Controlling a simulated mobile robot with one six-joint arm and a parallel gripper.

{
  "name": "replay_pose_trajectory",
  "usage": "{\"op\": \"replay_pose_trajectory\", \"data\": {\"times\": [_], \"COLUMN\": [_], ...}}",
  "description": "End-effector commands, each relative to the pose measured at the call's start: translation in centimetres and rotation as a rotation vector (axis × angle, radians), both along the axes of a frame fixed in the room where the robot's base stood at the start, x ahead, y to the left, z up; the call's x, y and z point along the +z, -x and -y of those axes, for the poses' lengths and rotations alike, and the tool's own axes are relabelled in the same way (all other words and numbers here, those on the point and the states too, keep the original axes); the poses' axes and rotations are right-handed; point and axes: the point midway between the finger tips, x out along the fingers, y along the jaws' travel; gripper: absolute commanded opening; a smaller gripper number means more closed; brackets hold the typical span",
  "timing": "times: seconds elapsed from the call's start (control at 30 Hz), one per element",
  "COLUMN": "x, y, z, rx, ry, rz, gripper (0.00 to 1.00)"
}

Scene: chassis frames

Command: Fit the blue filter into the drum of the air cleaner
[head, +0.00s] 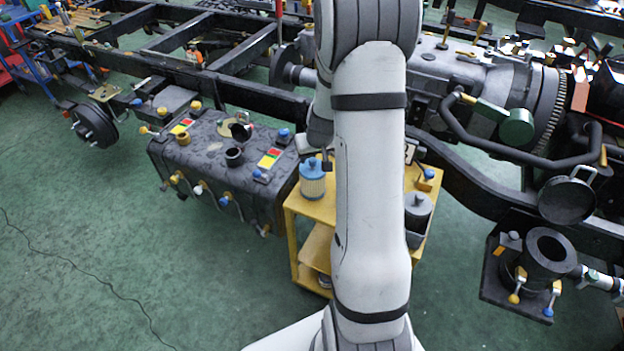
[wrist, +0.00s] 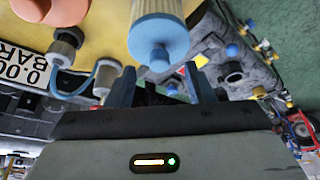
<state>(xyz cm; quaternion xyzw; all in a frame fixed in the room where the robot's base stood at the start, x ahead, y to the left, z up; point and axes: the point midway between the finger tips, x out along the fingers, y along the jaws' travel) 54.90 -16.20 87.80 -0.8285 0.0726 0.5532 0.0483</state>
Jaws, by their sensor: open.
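The blue filter (head: 312,187), a pale pleated cylinder with a blue cap and knob, stands upright on the yellow cart's top at its left. It also shows in the wrist view (wrist: 158,35), its knob facing my gripper. My gripper (wrist: 157,84) is open, with a finger on either side of the knob in the picture; I see no contact. In the head view my arm hides the gripper. What looks like the air cleaner's drum (head: 550,246) is an open black cylinder at the right, with yellow and blue latches. A round black lid (head: 567,201) stands above it.
The yellow cart (head: 305,208) also carries a dark canister (head: 418,210) on its right. A black tank (head: 200,160) with caps and valves lies left of it. Frame rails and an engine run behind. Green floor is open at front left.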

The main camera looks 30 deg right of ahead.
Motion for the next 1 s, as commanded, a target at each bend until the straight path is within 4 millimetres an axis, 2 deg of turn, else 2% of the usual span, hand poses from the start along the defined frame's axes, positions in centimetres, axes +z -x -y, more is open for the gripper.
{"op": "replay_pose_trajectory", "data": {"times": [0.07,0.17,0.47,1.0], "x": [-1.4,-2.2,-2.4,-2.4], "y": [-0.4,-0.8,-1.0,-0.9], "z": [0.2,0.2,0.3,0.4], "rx": [-0.001,0.0,-0.001,-0.002], "ry": [-0.002,0.0,0.0,-0.001], "rz": [-0.003,-0.001,0.0,0.0], "gripper": [0.48,0.48,0.48,0.03]}}
